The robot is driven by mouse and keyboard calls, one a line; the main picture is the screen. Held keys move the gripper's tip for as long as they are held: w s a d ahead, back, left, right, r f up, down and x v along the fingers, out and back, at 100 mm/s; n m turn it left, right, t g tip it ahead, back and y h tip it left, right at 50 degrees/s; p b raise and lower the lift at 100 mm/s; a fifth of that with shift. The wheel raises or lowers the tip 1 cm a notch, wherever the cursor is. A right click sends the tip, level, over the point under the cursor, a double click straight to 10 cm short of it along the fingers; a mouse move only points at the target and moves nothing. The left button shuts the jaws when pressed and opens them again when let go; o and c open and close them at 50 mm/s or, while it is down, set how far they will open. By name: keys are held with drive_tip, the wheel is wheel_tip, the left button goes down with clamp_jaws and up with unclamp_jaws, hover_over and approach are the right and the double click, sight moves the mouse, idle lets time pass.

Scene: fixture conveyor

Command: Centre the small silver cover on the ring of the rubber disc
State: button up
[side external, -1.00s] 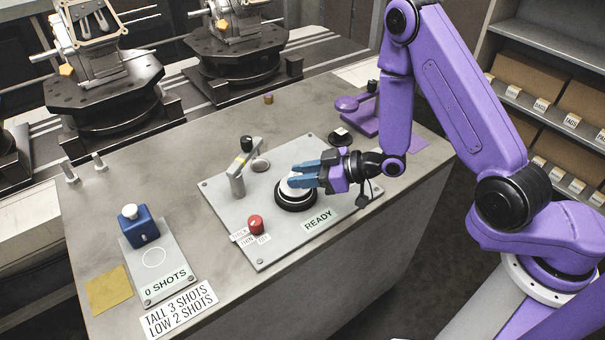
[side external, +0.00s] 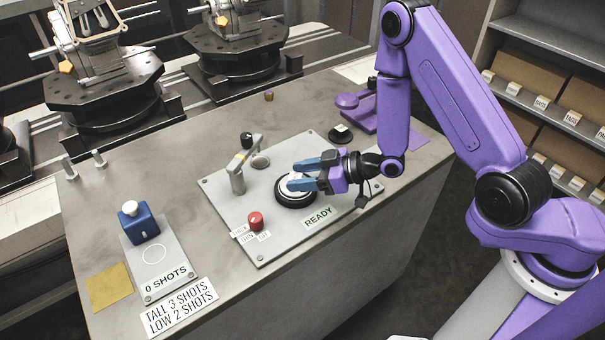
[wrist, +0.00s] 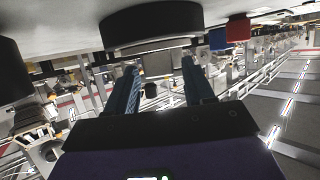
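The small silver cover (side external: 294,177) sits on the black rubber disc (side external: 293,201) on the grey plate. It is partly hidden by my fingers, and I cannot tell whether it is exactly centred on the ring. My gripper (side external: 302,174) is open at the cover, with its two blue fingers spread. In the wrist view, which is upside down, the dark disc (wrist: 150,22) is at the top with the pale edge of the cover (wrist: 150,46) below it. There my gripper (wrist: 160,72) shows its fingers apart, with nothing clamped between them.
A red knob (side external: 255,221) and a lever post (side external: 238,180) stand on the plate (side external: 222,205) left of the disc. A blue block with a white button (side external: 140,228) is at the front left. A small dark round piece with a pale top (side external: 341,134) lies behind my gripper.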

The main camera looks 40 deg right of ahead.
idle(0.3)
drive_tip(key=v, duration=1.7)
drive_tip(key=shift+r, duration=0.15)
idle(0.5)
drive_tip(key=shift+s+d, duration=0.1)
drive_tip(key=shift+s, duration=0.05)
idle(1.0)
